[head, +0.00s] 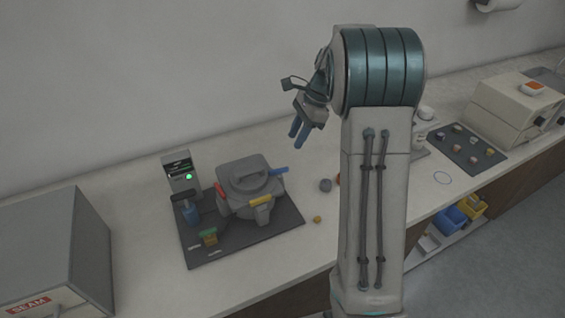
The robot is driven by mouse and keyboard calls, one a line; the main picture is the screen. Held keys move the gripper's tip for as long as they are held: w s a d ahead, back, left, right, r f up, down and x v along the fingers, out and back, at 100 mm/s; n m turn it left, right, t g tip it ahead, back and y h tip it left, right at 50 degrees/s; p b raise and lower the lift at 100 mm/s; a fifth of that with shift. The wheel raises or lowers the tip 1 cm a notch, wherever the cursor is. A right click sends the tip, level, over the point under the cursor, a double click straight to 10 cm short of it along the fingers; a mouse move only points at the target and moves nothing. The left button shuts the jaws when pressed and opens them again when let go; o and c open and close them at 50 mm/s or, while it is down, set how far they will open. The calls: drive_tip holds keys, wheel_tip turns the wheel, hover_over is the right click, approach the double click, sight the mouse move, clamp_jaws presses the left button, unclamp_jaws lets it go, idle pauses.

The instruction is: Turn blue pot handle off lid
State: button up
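A grey pot (247,203) stands on a dark mat, and its grey lid (235,174) with a raised grip sits on top. My gripper (297,138) hangs in the air above and to the right of the pot, apart from the blue handle. Its two blue fingers point down with a narrow gap between them, and nothing shows between them.
A control post (181,177) with a green light stands left of the pot. A grey box (60,250) fills the left.

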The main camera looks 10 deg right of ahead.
sight(280, 169)
drive_tip(key=p+x, duration=0.1)
drive_tip(key=x, duration=1)
clamp_jaws()
